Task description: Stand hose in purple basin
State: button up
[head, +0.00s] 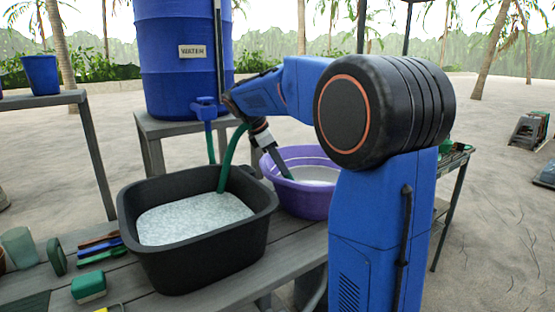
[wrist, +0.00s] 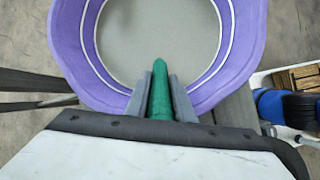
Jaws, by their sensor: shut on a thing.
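My gripper (head: 279,163) is shut on a green hose (head: 231,155), which also shows between the two grey fingers in the wrist view (wrist: 160,92). The hose rises in an arc out of the black tub (head: 198,257) towards my gripper. The purple basin (head: 301,205) stands behind and to the right of the tub, with pale grey contents or floor. In the wrist view, the hose end points over the near side of the basin (wrist: 242,40). My fingers hide part of the hose, and I cannot tell whether its tip touches the basin.
The black tub holds pale, speckled water-like contents. A blue barrel (head: 180,75) with a blue tap (head: 204,108) and a green pipe stands behind. A green block (head: 88,287), brushes and cups lie at the front left of the slatted table (head: 215,290).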

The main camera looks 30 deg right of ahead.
jog(key=shift+d+f, duration=0.2)
jog(key=shift+f, duration=0.15)
jog(key=o, duration=1.8)
jog(key=shift+d+r+v, duration=0.1)
jog(key=shift+d+v, duration=0.05)
jog(key=shift+v, duration=1.65)
jog(key=shift+d+r+v, duration=0.1)
jog(key=shift+d+v, duration=0.05)
jog(key=shift+v, duration=1.65)
jog(key=shift+d+r+v, duration=0.1)
jog(key=shift+d+v, duration=0.05)
jog(key=shift+v, duration=1.6)
jog(key=shift+s, duration=0.1)
